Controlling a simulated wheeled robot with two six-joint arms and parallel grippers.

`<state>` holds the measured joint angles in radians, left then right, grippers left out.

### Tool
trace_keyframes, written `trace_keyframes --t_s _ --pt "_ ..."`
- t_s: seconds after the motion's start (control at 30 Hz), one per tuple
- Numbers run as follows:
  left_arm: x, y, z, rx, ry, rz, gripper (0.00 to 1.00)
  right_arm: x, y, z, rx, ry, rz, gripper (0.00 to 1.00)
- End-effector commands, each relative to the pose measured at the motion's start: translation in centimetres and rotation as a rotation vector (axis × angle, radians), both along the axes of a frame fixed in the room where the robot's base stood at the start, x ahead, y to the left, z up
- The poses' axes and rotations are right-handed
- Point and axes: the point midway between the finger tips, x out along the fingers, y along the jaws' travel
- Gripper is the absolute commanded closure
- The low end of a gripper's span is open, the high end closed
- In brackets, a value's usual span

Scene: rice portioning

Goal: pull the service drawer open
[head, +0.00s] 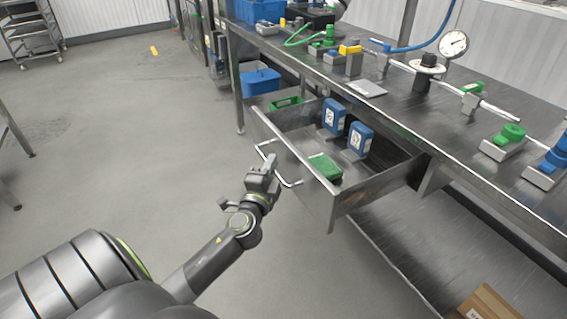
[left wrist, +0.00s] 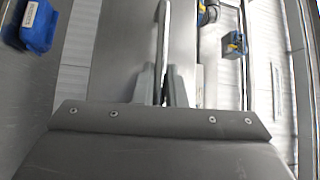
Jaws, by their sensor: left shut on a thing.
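The service drawer (head: 290,166) stands open under the steel bench, pulled out toward the left of the head view. Its bar handle (head: 291,184) runs along the drawer front. My left gripper (head: 268,168) is at the handle and shut on it. In the left wrist view the handle bar (left wrist: 166,45) runs between the two fingers of the left gripper (left wrist: 162,86). Inside the drawer are two blue containers (head: 334,117) with white labels and a green block (head: 325,167). My right gripper is not in view.
The steel bench (head: 395,105) carries valves, a pressure gauge (head: 453,44) and green and blue fittings. A cardboard box (head: 488,303) is at bottom right.

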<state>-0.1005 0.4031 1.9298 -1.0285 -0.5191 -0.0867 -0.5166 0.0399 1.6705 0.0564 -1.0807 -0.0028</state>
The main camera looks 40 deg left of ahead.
Motion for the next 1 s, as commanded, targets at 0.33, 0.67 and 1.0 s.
trace_keyframes --t_s 0.33,0.67,1.0 --pt "-2.2 0.9 -0.2 -0.001 0.003 0.002 1.00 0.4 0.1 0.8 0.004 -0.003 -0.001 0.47" --pt "-2.3 0.9 -0.2 -0.002 0.004 0.001 1.00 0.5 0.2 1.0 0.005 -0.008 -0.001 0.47" --pt "-2.2 0.9 -0.1 -0.001 0.001 0.001 0.68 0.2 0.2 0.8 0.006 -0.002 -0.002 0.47"
